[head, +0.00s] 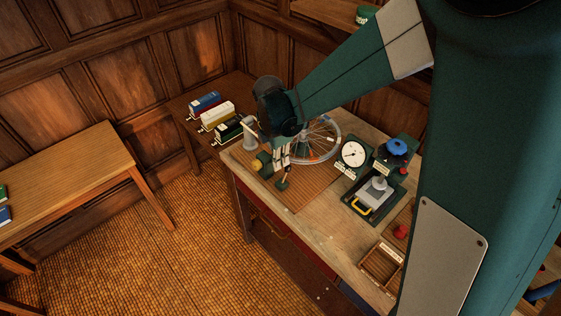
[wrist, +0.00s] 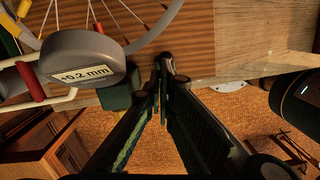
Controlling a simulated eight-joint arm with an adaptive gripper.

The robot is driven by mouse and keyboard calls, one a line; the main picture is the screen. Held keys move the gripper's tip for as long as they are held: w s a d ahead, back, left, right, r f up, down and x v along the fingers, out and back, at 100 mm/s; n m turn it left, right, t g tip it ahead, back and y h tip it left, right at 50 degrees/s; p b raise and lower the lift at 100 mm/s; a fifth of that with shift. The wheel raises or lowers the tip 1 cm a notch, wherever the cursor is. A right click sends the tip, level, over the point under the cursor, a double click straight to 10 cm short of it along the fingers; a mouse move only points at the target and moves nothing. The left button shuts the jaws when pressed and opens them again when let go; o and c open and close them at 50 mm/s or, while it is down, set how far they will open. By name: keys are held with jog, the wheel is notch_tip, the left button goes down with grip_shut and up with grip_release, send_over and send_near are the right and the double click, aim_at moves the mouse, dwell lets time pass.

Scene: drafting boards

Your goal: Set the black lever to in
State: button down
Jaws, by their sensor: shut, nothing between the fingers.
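My gripper (wrist: 165,66) is shut and empty, with its fingertips together over the front edge of the wooden bench in the wrist view. It also shows in the head view (head: 283,166), pointing down in front of the spoked wheel (head: 321,140). A grey disc marked "+0.2 mm" (wrist: 82,57) is left of the fingertips in the wrist view. A dark green block (wrist: 121,97) is just left of the fingers; I cannot tell whether they touch it. I cannot make out the black lever for certain; my gripper may hide it.
A wooden tray (head: 380,267) is at the front right. Several coloured boxes stand left of the bench.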

notch_tip(320, 180, up, 12)
jog(key=w, duration=0.1)
jog(key=shift+w+a+f+p, duration=0.15)
jog(key=shift+w+f+p, duration=0.1)
jog(key=shift+p, duration=0.1)
dwell(0.4)
dwell(0.4)
jog(key=shift+s, duration=0.1)
